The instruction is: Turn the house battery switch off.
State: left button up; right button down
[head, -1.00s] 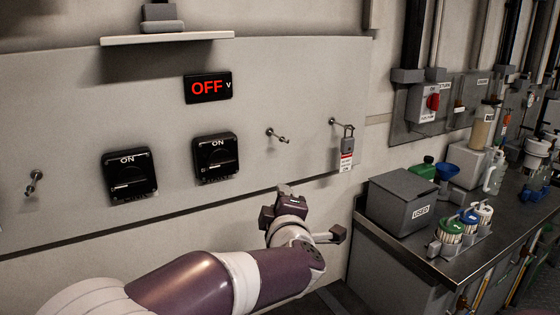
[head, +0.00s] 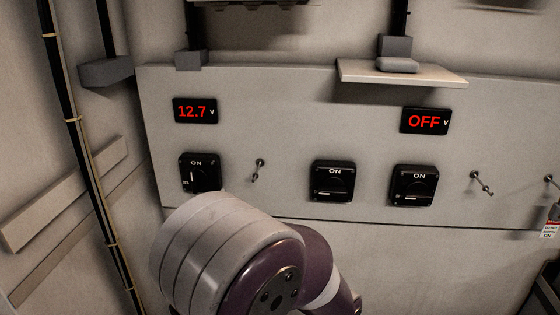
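Three black rotary switches are on the pale wall panel, each with ON at its top. The left switch (head: 199,172) has an upright white mark, and its lower edge lies close to my arm in the picture. The middle switch (head: 332,181) and the right switch (head: 413,186) show flat white marks. No label names the house battery legibly. A display (head: 195,110) above the left switch reads 12.7 V. Another display (head: 425,121) above the right switch reads OFF. A large arm link of mine fills the lower middle. Neither gripper is in view.
Metal pins (head: 258,170) stick out between the left and middle switches, and more (head: 481,183) stand at the right. A tag (head: 551,224) hangs at the right edge. A small shelf (head: 402,76) juts out above the OFF display. Cables run down the left wall.

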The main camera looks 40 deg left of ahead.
aim_at(198, 177)
jog(key=u, duration=2)
